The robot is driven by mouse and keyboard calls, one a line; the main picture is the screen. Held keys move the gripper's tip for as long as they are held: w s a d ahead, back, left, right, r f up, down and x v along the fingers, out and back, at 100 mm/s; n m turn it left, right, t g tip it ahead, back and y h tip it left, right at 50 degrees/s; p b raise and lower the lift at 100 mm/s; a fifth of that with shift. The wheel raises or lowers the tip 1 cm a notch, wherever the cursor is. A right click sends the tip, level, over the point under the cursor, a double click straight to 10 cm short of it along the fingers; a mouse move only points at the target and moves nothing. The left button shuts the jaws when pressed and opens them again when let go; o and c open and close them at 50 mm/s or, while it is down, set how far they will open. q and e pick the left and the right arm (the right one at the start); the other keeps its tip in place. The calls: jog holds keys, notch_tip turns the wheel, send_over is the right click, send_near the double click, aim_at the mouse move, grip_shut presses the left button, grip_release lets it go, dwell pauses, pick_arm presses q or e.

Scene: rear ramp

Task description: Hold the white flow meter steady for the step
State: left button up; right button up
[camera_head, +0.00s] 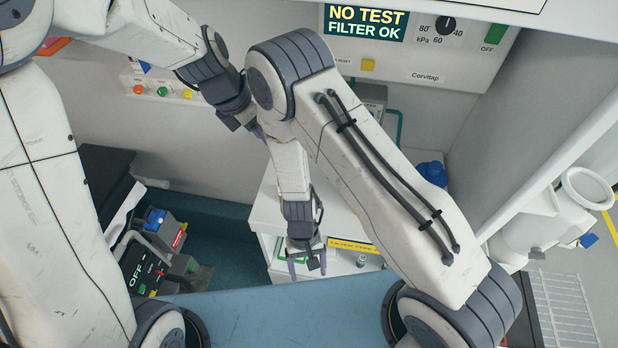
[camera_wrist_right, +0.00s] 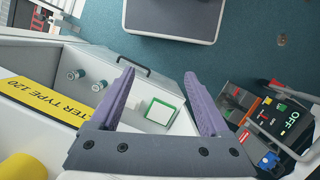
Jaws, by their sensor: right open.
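I cannot surely pick out the white flow meter in either view. My right gripper (camera_head: 308,274) hangs pointing down at the white cabinet's front in the head view. In the right wrist view its purple fingers (camera_wrist_right: 158,74) are wide apart with nothing between them. Beyond them is a white square with a green border (camera_wrist_right: 160,111), set against the cabinet's inner side. My left gripper (camera_head: 256,128) is near the wall at upper middle, mostly hidden behind my right arm; its jaws cannot be made out.
The white cabinet (camera_head: 268,212) carries a yellow filter label (camera_head: 352,246). A wall panel (camera_head: 456,62) reads "NO TEST FILTER OK". A dark device marked OFF (camera_head: 140,268) stands low on the left. A blue surface (camera_head: 280,315) lies in front. A white wire rack (camera_head: 565,310) is at right.

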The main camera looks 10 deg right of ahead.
jog(key=s+d+f+m+g, duration=0.3)
jog(key=s+d+m, duration=0.2)
jog(key=s+d, duration=0.3)
jog(key=w+a+r+m+t+y, duration=0.2)
jog(key=w+r+m+y, duration=0.1)
jog(key=w, duration=0.3)
jog(key=w+a+r+m+t+y, duration=0.2)
jog(key=w+a+r+m+y, duration=0.1)
jog(key=w+m, duration=0.3)
jog(key=w+a+r+m+t+y, duration=0.2)
jog(key=w+r+m+y, duration=0.1)
jog(key=w+m+y, duration=0.2)
jog(key=shift+w+a+r+y, duration=0.1)
jog(key=shift+w+a+y, duration=0.1)
jog(key=shift+w, duration=0.4)
jog(key=shift+w+a+r+y, duration=0.1)
jog(key=shift+w+a, duration=0.05)
jog(key=shift+w, duration=0.45)
jog(key=w+d+r+m+t+y, duration=0.25)
jog(key=w+r+t, duration=0.2)
jog(key=w, duration=0.35)
jog(key=shift+m+h, duration=0.35)
jog(key=x, duration=1)
jog(key=shift+a+r, duration=0.1)
jog(key=shift+r, duration=0.15)
